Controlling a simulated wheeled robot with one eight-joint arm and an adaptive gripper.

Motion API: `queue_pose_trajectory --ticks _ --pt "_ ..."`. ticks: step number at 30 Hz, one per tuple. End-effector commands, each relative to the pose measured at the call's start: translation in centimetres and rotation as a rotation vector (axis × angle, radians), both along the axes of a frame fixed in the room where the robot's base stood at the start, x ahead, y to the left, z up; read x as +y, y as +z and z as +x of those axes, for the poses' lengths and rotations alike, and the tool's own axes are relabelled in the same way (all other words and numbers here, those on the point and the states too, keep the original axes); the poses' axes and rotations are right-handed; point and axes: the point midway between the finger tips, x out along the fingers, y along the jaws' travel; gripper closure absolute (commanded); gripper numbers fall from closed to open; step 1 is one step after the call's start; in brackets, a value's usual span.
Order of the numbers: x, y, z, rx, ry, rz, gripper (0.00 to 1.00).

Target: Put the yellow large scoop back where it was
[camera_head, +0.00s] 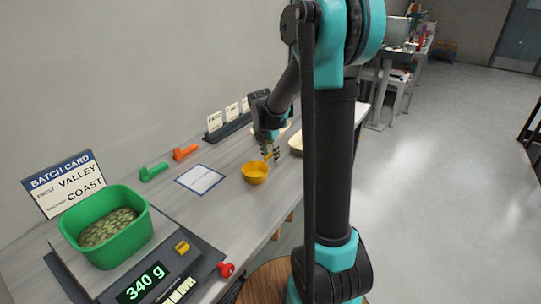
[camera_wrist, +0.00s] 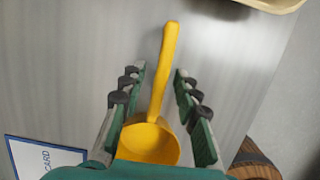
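The yellow large scoop (camera_head: 255,173) is at the table in the head view, below my gripper (camera_head: 270,155). In the wrist view the yellow scoop (camera_wrist: 164,70) has its bowl near the bottom and its handle pointing up the picture. My gripper (camera_wrist: 160,80) is open there, with one finger on each side of the handle and a visible gap on both sides. I cannot tell whether the scoop rests fully on the table.
A blue-bordered white card (camera_head: 200,179) lies left of the scoop. Green (camera_head: 154,171) and orange (camera_head: 185,152) scoops lie farther back. A green tub (camera_head: 135,239) stands on a scale reading 340 g. A pale tray (camera_head: 296,143) is right of my gripper.

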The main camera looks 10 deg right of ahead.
Motion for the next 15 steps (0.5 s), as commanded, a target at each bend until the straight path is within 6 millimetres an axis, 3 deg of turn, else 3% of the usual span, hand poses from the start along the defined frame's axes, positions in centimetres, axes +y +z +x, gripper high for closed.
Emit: queue_pose_trajectory --ticks 7,15 --pt "0.1 1.0 -0.2 0.000 0.000 0.000 0.69" --pt "1.0 6.0 -1.1 0.000 0.001 0.000 0.69"
